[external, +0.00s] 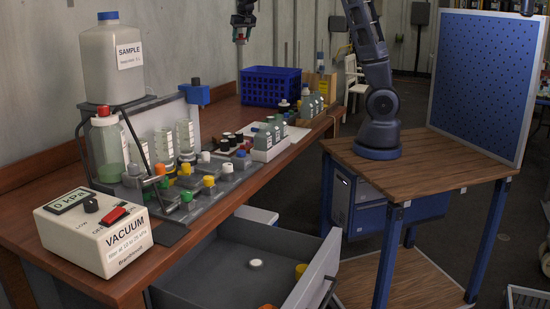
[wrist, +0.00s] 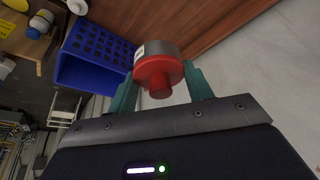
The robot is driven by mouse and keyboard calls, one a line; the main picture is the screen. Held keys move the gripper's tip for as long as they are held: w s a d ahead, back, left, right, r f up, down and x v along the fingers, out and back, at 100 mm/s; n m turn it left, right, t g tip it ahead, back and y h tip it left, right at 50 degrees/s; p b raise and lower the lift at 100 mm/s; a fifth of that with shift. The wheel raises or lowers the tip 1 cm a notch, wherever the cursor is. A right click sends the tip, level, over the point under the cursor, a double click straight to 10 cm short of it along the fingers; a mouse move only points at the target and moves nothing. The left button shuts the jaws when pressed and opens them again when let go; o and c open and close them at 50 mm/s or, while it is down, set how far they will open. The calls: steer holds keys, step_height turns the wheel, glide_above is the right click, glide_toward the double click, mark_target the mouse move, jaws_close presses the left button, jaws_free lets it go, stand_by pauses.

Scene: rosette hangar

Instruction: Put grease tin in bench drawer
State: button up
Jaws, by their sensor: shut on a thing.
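My gripper (external: 242,30) is high above the back of the wooden bench (external: 225,110) in the external view. It is shut on a small grey cylinder with a red end, which looks like the grease tin (wrist: 156,70). The tin sits between the green fingers in the wrist view, clear of the bench, and shows as a small red spot in the external view (external: 240,41). The bench drawer (external: 316,270) is pulled open at the bottom of the external view.
A blue basket (external: 270,86) stands on the bench below my gripper. A tray of green bottles (external: 270,140), a rack with coloured caps (external: 190,185), a large jug (external: 113,62) and a vacuum box (external: 94,232) crowd the bench. My base stands on a side table (external: 430,158).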

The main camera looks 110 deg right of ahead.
steer(key=w+a+f+n+t+y, duration=0.25)
steer(key=w+a+n, duration=0.55)
steer(key=w+a, duration=1.3)
steer(key=w+a+f+n+t+y, duration=0.1)
steer(key=w+a+n, duration=0.4)
steer(key=a, duration=0.8)
steer(key=w+a+n+y, duration=0.1)
steer(key=w+a+n, duration=0.2)
steer(key=w+a, duration=0.65)
steer(key=a+n+y, duration=0.2)
steer(key=a+n, duration=0.3)
steer(key=a, duration=1.3)
step_height(320, 180, up, 4)
steer(key=n+g+y, duration=0.3)
steer(key=n+g, duration=0.1)
steer(key=n, duration=0.9)
glide_above(278, 302)
steer(key=d, duration=0.2)
step_height(278, 302, down, 57)
steer(key=shift+a+r, duration=0.1)
steer(key=shift+a, duration=0.05)
